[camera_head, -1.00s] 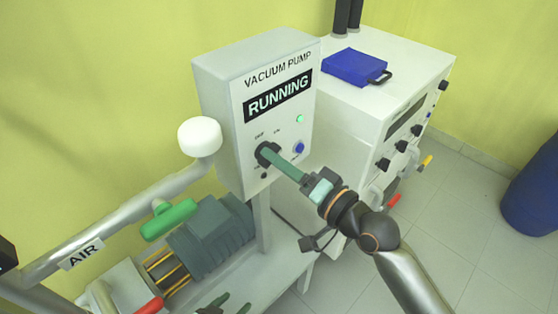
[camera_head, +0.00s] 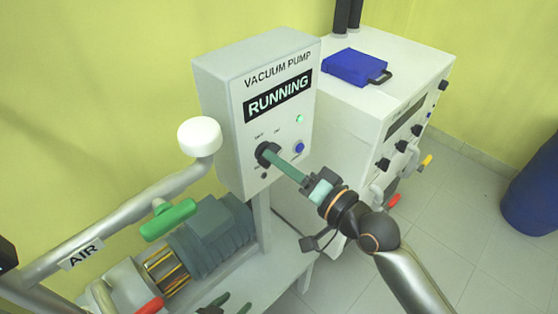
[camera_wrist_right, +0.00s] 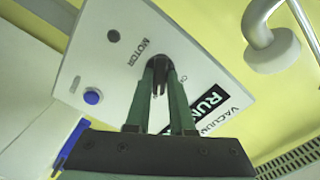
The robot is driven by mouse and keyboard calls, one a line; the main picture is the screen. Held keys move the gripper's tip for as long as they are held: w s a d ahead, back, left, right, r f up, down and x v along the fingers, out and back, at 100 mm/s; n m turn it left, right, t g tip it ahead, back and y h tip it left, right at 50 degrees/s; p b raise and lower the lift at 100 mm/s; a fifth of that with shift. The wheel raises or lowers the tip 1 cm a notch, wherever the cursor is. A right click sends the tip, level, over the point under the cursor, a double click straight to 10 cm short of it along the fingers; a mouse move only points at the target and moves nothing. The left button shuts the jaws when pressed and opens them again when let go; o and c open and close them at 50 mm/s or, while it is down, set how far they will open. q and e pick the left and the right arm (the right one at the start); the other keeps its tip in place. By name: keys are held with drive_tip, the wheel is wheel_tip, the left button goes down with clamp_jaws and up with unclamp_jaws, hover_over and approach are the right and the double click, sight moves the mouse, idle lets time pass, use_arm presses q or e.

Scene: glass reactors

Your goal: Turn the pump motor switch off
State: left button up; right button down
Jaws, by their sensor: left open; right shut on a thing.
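The vacuum pump control box (camera_head: 243,117) is white, with a black sign reading RUNNING (camera_head: 278,96) and a lit green lamp (camera_head: 299,119). Its black motor switch (camera_head: 266,153) is on the front, left of a blue button (camera_head: 299,147). My right gripper (camera_head: 276,158) reaches in from the lower right, its green fingers shut on the switch. In the right wrist view the fingers (camera_wrist_right: 158,90) close around the dark switch knob (camera_wrist_right: 160,64) beside the MOTOR label; its exact angle is partly hidden. My left gripper (camera_head: 229,304) is open, low at the bottom edge, partly cut off.
A pump motor (camera_head: 212,238) sits below the box. An AIR pipe with a green handle (camera_head: 168,219) and a white cap (camera_head: 199,137) stands to the left. A white cabinet (camera_head: 350,108) with a blue case (camera_head: 356,67) stands behind right. A blue barrel (camera_head: 533,195) is far right.

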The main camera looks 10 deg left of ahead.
drive_tip(key=shift+n+p, duration=0.85)
drive_tip(key=shift+n, duration=4.85)
drive_tip(key=c, duration=0.8)
unclamp_jaws()
drive_tip(key=shift+d, duration=0.1)
drive_tip(key=v, duration=1.2)
drive_tip(key=shift+s+d+b, duration=0.1)
drive_tip(key=shift+d+b, duration=0.05)
drive_tip(key=shift+b, duration=0.2)
